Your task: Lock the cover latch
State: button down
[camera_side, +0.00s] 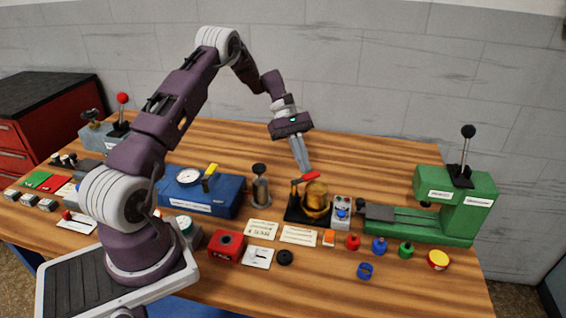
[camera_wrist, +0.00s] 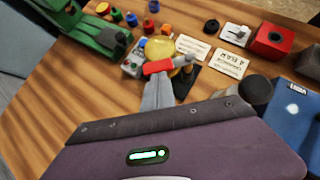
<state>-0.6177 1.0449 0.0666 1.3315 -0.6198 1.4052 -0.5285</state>
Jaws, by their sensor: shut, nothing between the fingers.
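A small device with an amber dome (camera_side: 316,196) stands on a black base (camera_side: 294,212) near the middle of the table. A red handle (camera_side: 304,179), which looks like the cover latch, lies across the left of the dome. In the wrist view the red handle (camera_wrist: 157,67) lies beside the dome (camera_wrist: 184,58). My gripper (camera_side: 305,170) is shut and empty, pointing down with its fingertips close to the red handle. In the wrist view its fingertips (camera_wrist: 158,80) end at the handle's edge. I cannot tell whether they touch it. The fingers hide part of the base.
A grey box with a blue button (camera_side: 342,212) stands right of the dome, then a green press (camera_side: 455,210). A dark-topped cylinder (camera_side: 260,185) and a blue gauge box (camera_side: 205,192) stand to the left. Labels, a red box (camera_side: 227,246) and several coloured caps lie in front.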

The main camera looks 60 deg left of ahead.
aim_at(316, 174)
jog(key=shift+w+d+m+g, duration=0.3)
jog(key=shift+d+m+g, duration=0.2)
jog(key=shift+m, duration=0.1)
jog(key=shift+w+d, duration=0.3)
jog(key=shift+d, duration=0.75)
jog(key=s+v, duration=0.1)
jog(key=v, duration=0.6)
jog(key=shift+w, duration=0.45)
jog(key=shift+r, duration=0.1)
